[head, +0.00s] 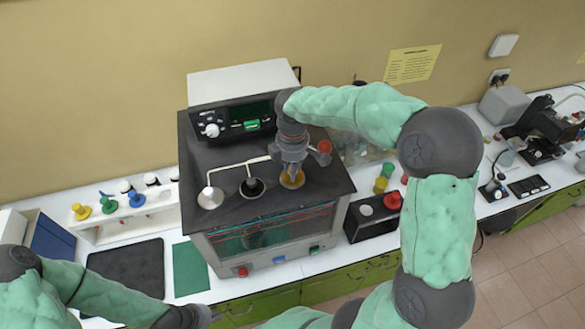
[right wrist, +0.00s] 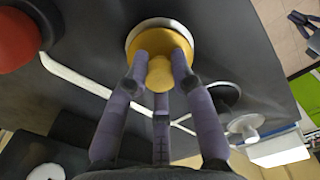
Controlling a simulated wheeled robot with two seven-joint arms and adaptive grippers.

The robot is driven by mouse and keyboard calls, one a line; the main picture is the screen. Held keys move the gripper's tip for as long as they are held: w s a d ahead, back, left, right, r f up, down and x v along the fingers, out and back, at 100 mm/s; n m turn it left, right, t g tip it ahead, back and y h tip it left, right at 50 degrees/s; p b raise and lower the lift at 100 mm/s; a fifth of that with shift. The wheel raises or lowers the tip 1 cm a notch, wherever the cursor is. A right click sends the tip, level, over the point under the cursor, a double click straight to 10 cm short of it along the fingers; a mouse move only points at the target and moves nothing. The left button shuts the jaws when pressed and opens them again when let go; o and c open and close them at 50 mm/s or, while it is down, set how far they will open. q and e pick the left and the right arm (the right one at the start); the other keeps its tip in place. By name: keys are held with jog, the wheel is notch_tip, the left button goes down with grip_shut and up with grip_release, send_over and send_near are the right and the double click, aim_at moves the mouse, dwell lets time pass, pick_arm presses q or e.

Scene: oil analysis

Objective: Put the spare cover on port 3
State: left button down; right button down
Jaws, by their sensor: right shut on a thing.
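My right gripper (head: 292,168) is shut on the knob of a yellow cover (head: 292,180) at the right of the row on the oven's dark top (head: 230,228). In the right wrist view my right gripper's fingers (right wrist: 160,72) close around that knob, and the yellow cover (right wrist: 190,52) lies within a silver rim (right wrist: 143,30); whether it is fully seated I cannot tell. A black port (head: 252,187) and a silver cover (head: 210,198) are to its left. A red knob (head: 324,146) stands behind right. My left gripper (head: 205,317) is at the bottom edge, its jaws unclear.
White tubes (head: 235,166) run over the oven top. A white rack (head: 125,228) with yellow, green and blue stoppers stands left, behind a black mat (head: 125,265) and a green mat (head: 189,268). A black box (head: 365,226) with a red knob (head: 393,200) stands right. A microscope (head: 545,130) is far right.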

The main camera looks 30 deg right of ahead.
jog(key=shift+w+f+b, duration=0.1)
jog(key=shift+f+b, duration=0.2)
jog(key=shift+f, duration=0.2)
dwell(0.3)
jog(key=c, duration=1)
grip_release()
notch_tip(320, 180, up, 12)
